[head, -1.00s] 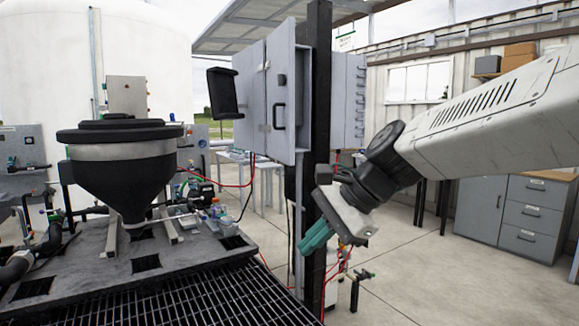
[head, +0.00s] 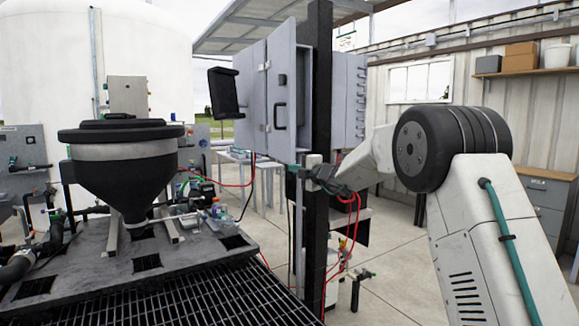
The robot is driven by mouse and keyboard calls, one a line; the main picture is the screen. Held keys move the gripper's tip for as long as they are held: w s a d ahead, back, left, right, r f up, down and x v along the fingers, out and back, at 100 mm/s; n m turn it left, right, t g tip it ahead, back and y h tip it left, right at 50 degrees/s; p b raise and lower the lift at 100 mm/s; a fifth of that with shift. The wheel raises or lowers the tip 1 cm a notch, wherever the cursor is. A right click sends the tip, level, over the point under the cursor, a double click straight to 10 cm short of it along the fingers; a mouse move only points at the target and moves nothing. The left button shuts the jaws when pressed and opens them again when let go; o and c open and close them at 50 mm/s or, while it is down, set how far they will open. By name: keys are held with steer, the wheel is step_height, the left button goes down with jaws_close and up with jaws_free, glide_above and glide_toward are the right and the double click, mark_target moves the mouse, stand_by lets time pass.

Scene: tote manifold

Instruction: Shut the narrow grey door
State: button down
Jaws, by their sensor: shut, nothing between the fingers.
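The narrow grey door (head: 281,85) is part of the tall grey cabinet on the dark post, in the head view. It has a black pull handle (head: 279,117) and hinges along its left edge. It stands ajar, with a shadowed gap at its right edge beside the post. My gripper (head: 296,170) is shut and empty. Its teal fingertips point left, just below the cabinet's lower edge and in front of the post. Whether they touch the door or cabinet cannot be told.
The dark post (head: 318,230) stands beside the cabinet, with red cables (head: 345,240) hanging to its right. A black hopper (head: 124,165) sits on a platform at left. A black screen (head: 223,92) juts out left of the door. Concrete floor is open at right.

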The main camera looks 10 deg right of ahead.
steer(key=x, duration=0.9)
steer(key=shift+d, duration=2.05)
steer(key=shift+d, duration=0.1)
